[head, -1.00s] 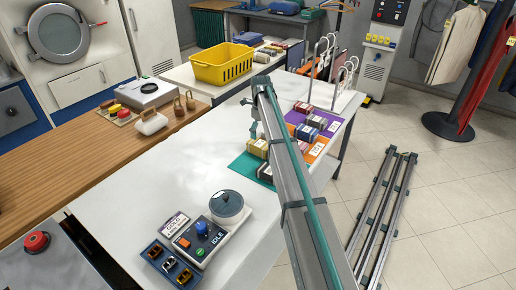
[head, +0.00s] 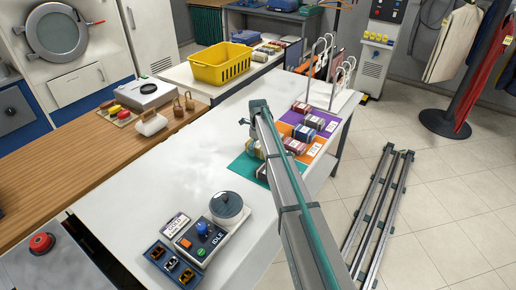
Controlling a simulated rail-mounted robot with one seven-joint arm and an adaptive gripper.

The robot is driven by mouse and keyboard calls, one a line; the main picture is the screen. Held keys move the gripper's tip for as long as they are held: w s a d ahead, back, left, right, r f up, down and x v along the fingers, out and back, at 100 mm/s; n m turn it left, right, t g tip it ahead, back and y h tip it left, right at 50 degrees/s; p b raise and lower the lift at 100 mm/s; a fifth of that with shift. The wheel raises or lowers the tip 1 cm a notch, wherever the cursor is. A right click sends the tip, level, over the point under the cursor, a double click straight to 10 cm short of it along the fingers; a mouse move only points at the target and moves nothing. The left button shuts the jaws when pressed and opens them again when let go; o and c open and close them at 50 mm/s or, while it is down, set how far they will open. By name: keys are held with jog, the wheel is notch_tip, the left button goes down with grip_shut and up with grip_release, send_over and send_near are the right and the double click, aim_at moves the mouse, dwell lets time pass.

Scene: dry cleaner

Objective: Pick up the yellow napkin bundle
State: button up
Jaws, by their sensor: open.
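A tan-yellow bundle (head: 254,152), which looks like the yellow napkin bundle, lies on the teal mat (head: 239,169) at the front of a row of coloured mats on the white table. My arm crosses in front of it and hides part of it. My gripper (head: 250,133) is just beyond and above this bundle, mostly hidden behind my arm. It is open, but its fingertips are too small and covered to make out. I cannot tell whether it touches the bundle.
Several other bundles, including a striped one (head: 314,122), lie on the purple and orange mats. White racks (head: 343,77) stand at the table's far right. A control box (head: 199,241) and a dark-lidded pot (head: 226,205) stand at the front. The table's left middle is clear.

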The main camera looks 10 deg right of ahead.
jog(key=c, duration=1.3)
